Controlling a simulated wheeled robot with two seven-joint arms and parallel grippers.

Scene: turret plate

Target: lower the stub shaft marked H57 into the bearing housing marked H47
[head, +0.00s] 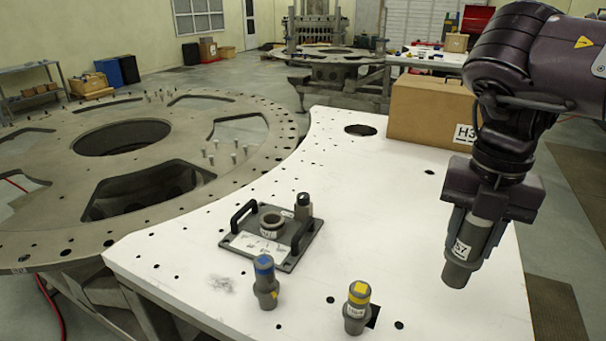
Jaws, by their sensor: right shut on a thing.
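My right gripper (488,210) is shut on the grey stub shaft (462,268) and holds it over the right part of the white table, slightly tilted. Its label shows "57"; the rest of the label is turned away. The shaft's upper part is hidden between the fingers. The bearing housing (271,222) is a short grey ring with an open bore on a dark square plate between two black handles, left of the gripper. Its small label is hard to read but seems to end in 47. The shaft is well apart from the housing. My left gripper is out of view.
A blue-topped shaft (265,284) and a yellow-topped shaft (356,310) stand upright near the front edge. A cardboard box (430,110) sits at the back right. The white table (390,210) between housing and gripper is clear.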

